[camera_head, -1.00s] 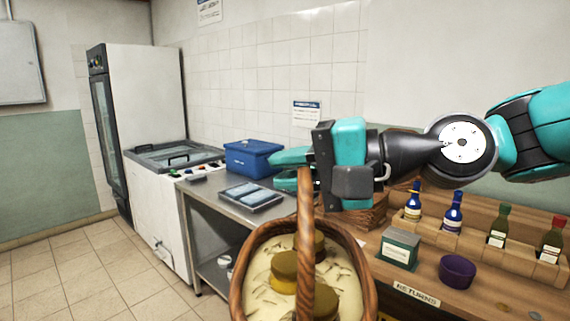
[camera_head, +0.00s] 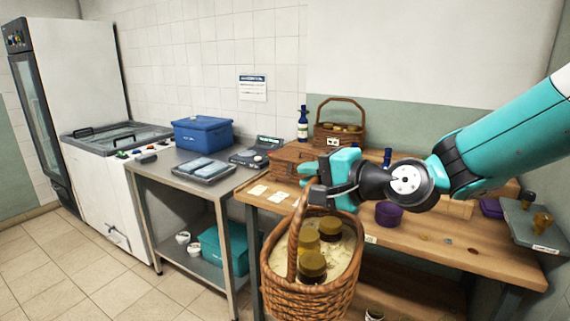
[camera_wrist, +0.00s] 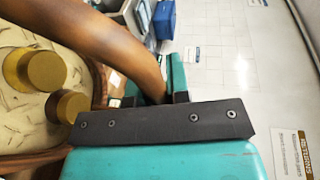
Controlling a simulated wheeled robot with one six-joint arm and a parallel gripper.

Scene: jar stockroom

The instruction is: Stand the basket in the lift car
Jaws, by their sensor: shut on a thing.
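The wicker basket (camera_head: 310,290) hangs in front of the wooden bench, with its handle (camera_head: 295,235) arched up to my gripper (camera_head: 310,174). It holds a pale lining and several jars with brownish-gold lids (camera_head: 312,265). My gripper is shut on the handle. In the wrist view the brown handle (camera_wrist: 130,55) runs into the teal jaws, and lidded jars (camera_wrist: 45,68) show at the left. The basket's underside is cut off or hidden low in the head view. I cannot make out a lift car in these frames.
A wooden bench (camera_head: 470,248) carries another basket (camera_head: 338,135), a purple bowl (camera_head: 388,213) and small goods. A steel table (camera_head: 160,172) holds a blue box (camera_head: 203,132) and a scale. A chest freezer (camera_head: 105,190) and tall fridge stand left. Tiled floor (camera_head: 50,265) is free at front left.

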